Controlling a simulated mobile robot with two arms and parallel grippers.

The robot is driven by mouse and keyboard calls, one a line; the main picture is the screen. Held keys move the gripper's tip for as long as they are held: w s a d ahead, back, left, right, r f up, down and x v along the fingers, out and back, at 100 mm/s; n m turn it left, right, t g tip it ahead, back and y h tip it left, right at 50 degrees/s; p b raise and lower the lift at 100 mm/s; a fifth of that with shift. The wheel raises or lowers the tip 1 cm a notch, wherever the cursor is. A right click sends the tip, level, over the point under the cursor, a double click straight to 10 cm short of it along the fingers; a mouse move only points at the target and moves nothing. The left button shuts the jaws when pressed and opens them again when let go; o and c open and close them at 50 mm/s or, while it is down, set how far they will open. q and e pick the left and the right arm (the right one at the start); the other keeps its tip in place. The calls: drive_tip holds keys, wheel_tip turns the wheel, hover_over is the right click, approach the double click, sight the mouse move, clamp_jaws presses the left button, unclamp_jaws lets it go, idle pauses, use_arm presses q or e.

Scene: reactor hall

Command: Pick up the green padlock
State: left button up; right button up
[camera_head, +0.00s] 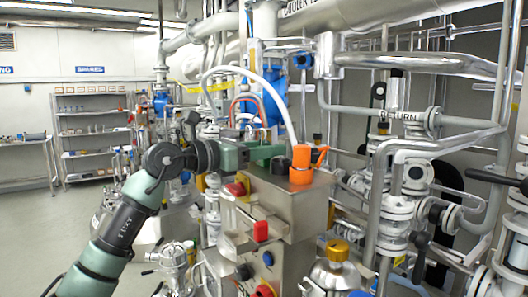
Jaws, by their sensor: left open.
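My left arm comes in from the lower left, and its gripper (262,151) reaches over the top of a steel control box (290,205). The gripper is open, seen from the side, with its fingers pointing right. A dark green piece, which looks like the green padlock (280,164), shows just below and beside the fingertips on the box top. It is small and partly hidden by the gripper, so I cannot tell whether the fingers touch it. An orange cylinder piece (301,157) stands just right of the fingertips. My right gripper is not in view.
The box front carries red, blue and yellow knobs, including a red one (261,231). A white hose (285,100) arches behind the gripper. Pipes and valves (395,225) crowd the right side. Shelves (90,130) stand far left, with open floor (30,230) before them.

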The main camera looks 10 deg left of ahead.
use_arm(q)
drive_tip(key=shift+s+a, duration=0.1)
drive_tip(key=c, duration=1)
drive_tip(key=shift+r, duration=0.15)
